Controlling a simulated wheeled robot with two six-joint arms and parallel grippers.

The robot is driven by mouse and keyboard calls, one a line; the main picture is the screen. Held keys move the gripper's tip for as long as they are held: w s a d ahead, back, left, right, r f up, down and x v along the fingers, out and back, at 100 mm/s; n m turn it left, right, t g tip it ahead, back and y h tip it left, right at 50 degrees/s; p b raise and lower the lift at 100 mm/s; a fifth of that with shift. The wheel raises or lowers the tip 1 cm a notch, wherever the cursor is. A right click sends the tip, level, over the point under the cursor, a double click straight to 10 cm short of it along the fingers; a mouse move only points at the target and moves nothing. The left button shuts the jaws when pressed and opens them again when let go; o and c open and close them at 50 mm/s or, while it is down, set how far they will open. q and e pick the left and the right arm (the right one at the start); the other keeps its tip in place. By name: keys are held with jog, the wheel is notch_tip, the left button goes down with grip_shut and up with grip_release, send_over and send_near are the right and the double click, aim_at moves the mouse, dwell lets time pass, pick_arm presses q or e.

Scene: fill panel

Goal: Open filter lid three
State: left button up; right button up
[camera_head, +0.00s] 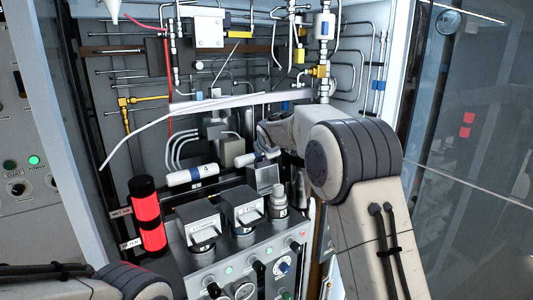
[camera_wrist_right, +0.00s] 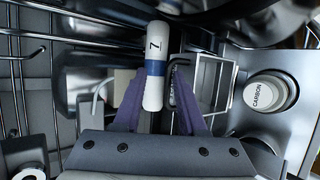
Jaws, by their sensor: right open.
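The three filter stations sit in a row on the grey panel. The left lid (camera_head: 200,222) and the middle lid (camera_head: 242,206) are boxy, metallic and down. At the third station a white-capped canister (camera_head: 278,202) stands uncovered; in the right wrist view its cap reads CARBON (camera_wrist_right: 266,94). A hollow metal lid (camera_head: 263,178) stands raised behind it; its frame also shows in the right wrist view (camera_wrist_right: 212,88). My right gripper (camera_wrist_right: 157,100) is open, its purple fingers either side of a white cylinder marked 7 (camera_wrist_right: 155,65); contact is unclear. My left gripper is out of view.
A white cylinder marked 4 (camera_head: 192,176) lies left of the raised lid. Pipes and valves (camera_head: 321,71) crowd the back wall.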

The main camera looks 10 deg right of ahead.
jog(key=shift+s+f, duration=0.1)
jog(key=shift+s+b, duration=0.25)
jog(key=shift+b, duration=0.05)
jog(key=b+v, duration=0.3)
jog(key=v, duration=0.7)
jog(key=shift+w, duration=0.15)
